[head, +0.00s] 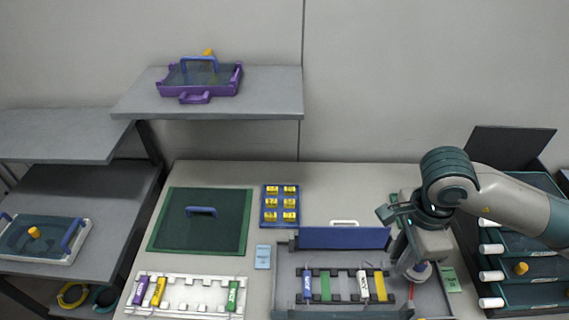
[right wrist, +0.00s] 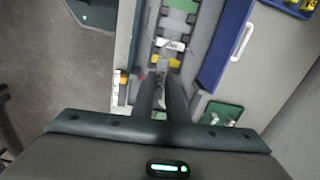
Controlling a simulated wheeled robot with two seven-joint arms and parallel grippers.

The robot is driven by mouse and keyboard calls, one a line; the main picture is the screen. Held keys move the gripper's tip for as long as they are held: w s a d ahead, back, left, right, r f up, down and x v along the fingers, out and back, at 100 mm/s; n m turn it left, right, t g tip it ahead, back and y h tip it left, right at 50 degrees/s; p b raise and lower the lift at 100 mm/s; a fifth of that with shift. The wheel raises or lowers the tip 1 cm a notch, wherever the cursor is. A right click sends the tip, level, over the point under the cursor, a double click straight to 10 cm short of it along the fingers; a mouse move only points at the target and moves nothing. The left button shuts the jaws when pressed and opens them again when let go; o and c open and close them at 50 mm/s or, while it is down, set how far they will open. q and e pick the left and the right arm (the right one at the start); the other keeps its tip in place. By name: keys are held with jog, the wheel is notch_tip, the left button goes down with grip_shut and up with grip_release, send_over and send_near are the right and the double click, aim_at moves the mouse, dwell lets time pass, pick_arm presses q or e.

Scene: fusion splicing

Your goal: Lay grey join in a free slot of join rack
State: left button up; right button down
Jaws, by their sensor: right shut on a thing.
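My right gripper (head: 403,268) is low over the right end of the grey open case with a blue lid. In the right wrist view its two fingers (right wrist: 161,84) are close together, shut on a small grey piece, which I take for the grey join; the fingers mostly hide it. A white rack (head: 190,311) at front left holds purple, yellow and green joins, with empty slots between the yellow and the green. The grey case (head: 286,290) holds a row of blue, green, white-labelled and yellow pieces on dark rails. My left gripper is not in view.
The blue lid (head: 344,238) stands up behind the row. A green mat with a handle (head: 200,211), a blue tray of yellow blocks (head: 280,222) and a pale blue card (head: 263,257) lie farther back. A drawer stand (head: 528,270) is at right.

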jog(key=w+r+n, duration=0.1)
jog(key=n, duration=0.4)
jog(key=w+r+n, duration=0.1)
jog(key=n, duration=0.5)
jog(key=w+a+r+n, duration=0.1)
jog(key=n, duration=0.4)
jog(key=shift+w+r+n, duration=0.2)
jog(key=shift+w+n, duration=0.05)
jog(key=shift+n, duration=0.05)
jog(key=shift+a, duration=0.1)
